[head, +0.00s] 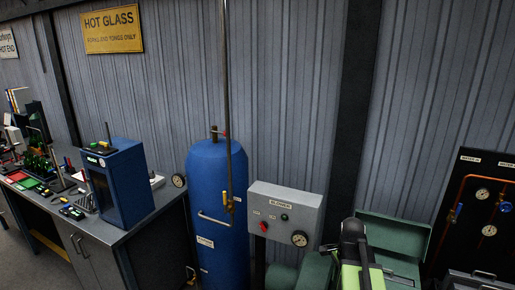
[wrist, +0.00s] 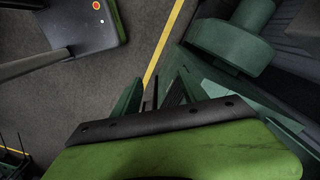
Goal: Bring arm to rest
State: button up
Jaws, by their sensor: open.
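My arm (head: 358,258), bright green and black, shows at the bottom of the head view, right of centre, in front of a green machine. The head view does not show its fingers clearly. In the wrist view my gripper (wrist: 157,88) is open, its dark fingers spread ahead of the green and black wrist housing. Nothing is seen between the fingers. Beyond them lies grey floor with a yellow line (wrist: 166,45). The lower part of the arm is out of the head view.
A green machine (head: 395,235) stands close to my arm; a green cylinder (wrist: 232,42) shows in the wrist view. Left of it are a grey blower box (head: 285,212) and a blue tank (head: 217,215). A workbench (head: 150,212) stands left, a gauge panel (head: 478,205) right.

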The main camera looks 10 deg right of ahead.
jog(key=a+f+n+b, duration=0.2)
jog(key=a+n, duration=0.7)
jog(key=a, duration=0.3)
jog(key=a+f+n+b, duration=0.2)
jog(key=a+f+n, duration=0.1)
jog(key=a+n, duration=0.6)
jog(key=a, duration=0.3)
jog(key=shift+w+a+f, duration=0.2)
jog(key=shift+w, duration=0.2)
jog(key=shift+d, duration=0.1)
